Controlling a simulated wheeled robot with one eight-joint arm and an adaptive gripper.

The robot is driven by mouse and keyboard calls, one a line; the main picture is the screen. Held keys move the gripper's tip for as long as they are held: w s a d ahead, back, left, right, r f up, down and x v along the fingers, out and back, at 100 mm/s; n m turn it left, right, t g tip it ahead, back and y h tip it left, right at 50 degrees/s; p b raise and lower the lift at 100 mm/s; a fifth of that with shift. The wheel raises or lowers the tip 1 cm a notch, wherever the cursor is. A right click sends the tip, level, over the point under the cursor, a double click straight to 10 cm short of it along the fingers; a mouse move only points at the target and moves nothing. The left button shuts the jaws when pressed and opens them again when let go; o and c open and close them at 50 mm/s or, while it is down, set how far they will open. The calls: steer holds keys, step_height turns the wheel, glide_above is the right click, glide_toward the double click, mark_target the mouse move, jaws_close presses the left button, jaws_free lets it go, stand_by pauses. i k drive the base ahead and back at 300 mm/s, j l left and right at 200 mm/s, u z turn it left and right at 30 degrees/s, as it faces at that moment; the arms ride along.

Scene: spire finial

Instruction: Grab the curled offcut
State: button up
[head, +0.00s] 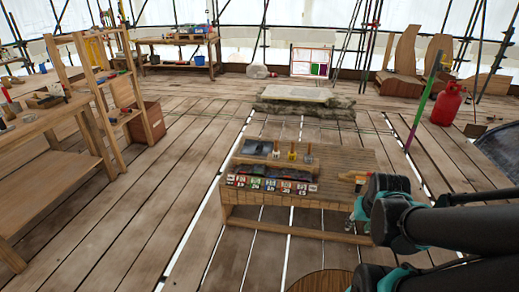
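I cannot pick out a curled offcut with certainty. A low wooden bench (345,160) in the middle of the floor carries small items. A dark flat sheet (257,147) lies at its back left, and a dark, uneven strip (272,171) lies in front of it. A small orange-brown item (354,177) lies near the bench's right end, close to my arm. My arm's black and teal links come in from the right and cover the bench's right front corner. My gripper's fingers do not show.
A row of small labelled blocks (270,185) lines the bench's front edge. A red gas cylinder (448,104) and a green-purple pole (422,102) stand at right. The plank floor left of the bench is clear.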

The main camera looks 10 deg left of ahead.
mark_target(260, 148)
steer(key=i+j, duration=1.05)
steer(key=i, duration=0.2)
steer(key=i+j, duration=0.2)
steer(key=i, duration=0.25)
steer(key=i+j, duration=0.25)
steer(key=i, duration=0.15)
